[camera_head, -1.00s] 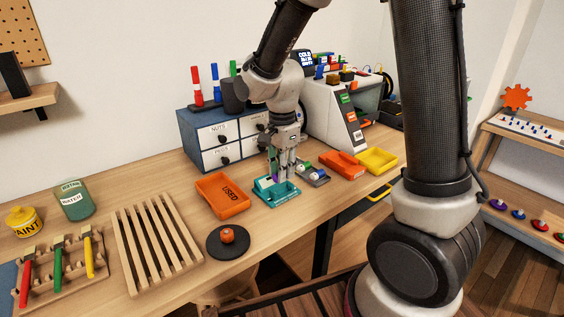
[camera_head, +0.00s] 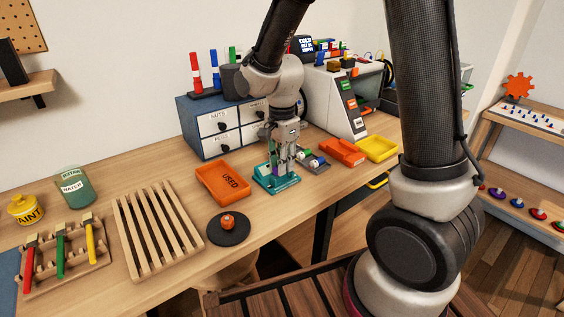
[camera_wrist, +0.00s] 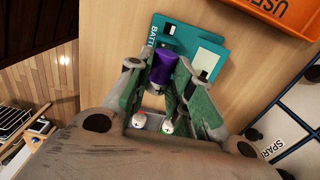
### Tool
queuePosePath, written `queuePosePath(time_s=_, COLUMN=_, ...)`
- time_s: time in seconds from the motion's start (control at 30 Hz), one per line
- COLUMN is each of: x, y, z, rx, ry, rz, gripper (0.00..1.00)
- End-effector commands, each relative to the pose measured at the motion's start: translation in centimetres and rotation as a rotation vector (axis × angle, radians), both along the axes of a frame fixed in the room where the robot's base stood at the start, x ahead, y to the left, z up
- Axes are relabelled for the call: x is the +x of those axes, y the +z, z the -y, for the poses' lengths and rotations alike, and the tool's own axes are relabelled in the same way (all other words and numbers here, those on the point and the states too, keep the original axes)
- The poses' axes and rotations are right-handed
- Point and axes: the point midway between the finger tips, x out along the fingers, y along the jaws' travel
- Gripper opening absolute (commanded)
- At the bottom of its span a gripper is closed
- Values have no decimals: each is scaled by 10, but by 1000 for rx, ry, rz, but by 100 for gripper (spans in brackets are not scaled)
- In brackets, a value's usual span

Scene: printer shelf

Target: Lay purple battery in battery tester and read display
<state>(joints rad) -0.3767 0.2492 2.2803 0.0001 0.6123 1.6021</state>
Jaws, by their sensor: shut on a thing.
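The purple battery (camera_wrist: 162,65) is between the fingers of my gripper (camera_wrist: 163,85), which is shut on it. In the wrist view the battery overlaps the teal battery tester (camera_wrist: 174,34), whose label is partly covered. In the head view my gripper (camera_head: 280,168) points down at the teal tester (camera_head: 287,184). The battery shows there only as a small purple patch (camera_head: 273,172). I cannot tell whether the battery touches the tester. The tester's display is too small to read.
An orange bin marked USED (camera_head: 222,183) stands left of the tester. A grey tray with batteries (camera_head: 315,162) is just behind to the right, with orange (camera_head: 341,151) and yellow (camera_head: 377,148) bins beyond. A blue drawer unit (camera_head: 205,133) stands behind.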

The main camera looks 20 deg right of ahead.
Motion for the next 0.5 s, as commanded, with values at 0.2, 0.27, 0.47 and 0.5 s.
queuePosePath(time_s=0.2, x=0, y=0, z=0, rx=0, ry=0, rz=0, gripper=0)
queuePosePath(time_s=0.27, x=0, y=0, z=0, rx=0, ry=0, rz=0, gripper=0)
queuePosePath(time_s=0.47, x=0, y=-5, z=0, rx=0, ry=0, rz=0, gripper=0)
queuePosePath(time_s=0.5, x=0, y=-6, z=0, rx=0, ry=0, rz=0, gripper=0)
